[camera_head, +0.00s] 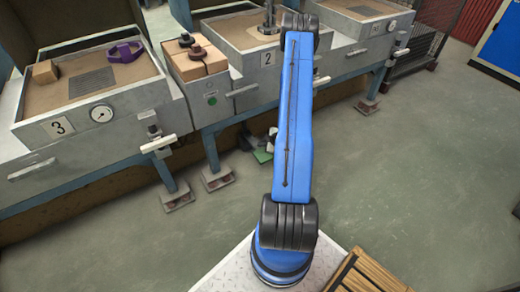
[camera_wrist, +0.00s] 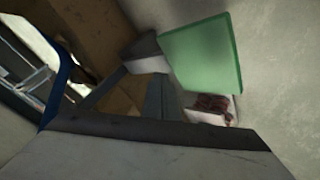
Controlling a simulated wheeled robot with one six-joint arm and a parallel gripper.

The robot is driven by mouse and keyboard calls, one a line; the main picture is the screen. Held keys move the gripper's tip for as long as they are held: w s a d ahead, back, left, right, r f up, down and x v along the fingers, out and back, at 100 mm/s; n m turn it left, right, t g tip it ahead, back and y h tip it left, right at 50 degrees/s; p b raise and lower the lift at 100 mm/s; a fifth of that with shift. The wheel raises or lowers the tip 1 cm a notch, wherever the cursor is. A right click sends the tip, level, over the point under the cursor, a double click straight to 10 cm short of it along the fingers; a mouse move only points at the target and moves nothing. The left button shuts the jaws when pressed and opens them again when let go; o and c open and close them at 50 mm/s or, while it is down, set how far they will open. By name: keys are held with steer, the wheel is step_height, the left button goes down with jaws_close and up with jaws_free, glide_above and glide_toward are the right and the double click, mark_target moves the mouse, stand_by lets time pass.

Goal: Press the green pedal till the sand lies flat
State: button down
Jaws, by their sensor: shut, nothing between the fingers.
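The green pedal (camera_wrist: 205,55) shows in the wrist view as a flat pale-green plate at upper centre, close to a dark grey block. In the head view a small green patch (camera_head: 263,155) lies low on the floor just left of my blue arm, partly hidden by it.
Tray 3 (camera_head: 57,127) is at left, holding sand, a tan block and a purple piece. A box (camera_head: 208,92) with a green button stands between the trays. A footplate (camera_wrist: 212,108) is beside the pedal. A wooden pallet (camera_head: 365,275) is bottom right. Floor at right is clear.

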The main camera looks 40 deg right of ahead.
steer(key=shift+r, duration=0.1)
steer(key=shift+w+r, duration=0.15)
steer(key=shift+r, duration=2.3)
steer(key=shift+d+r, duration=0.1)
stand_by(0.8)
steer(key=r, duration=0.3)
steer(key=shift+w+r, duration=0.2)
steer(key=shift+r, duration=0.1)
steer(key=shift+f, duration=0.1)
steer(key=shift+s+f, duration=0.15)
steer(key=shift+f, duration=2)
steer(key=shift+s+f, duration=0.1)
steer(key=shift+f, duration=2.05)
steer(key=shift+f, duration=0.5)
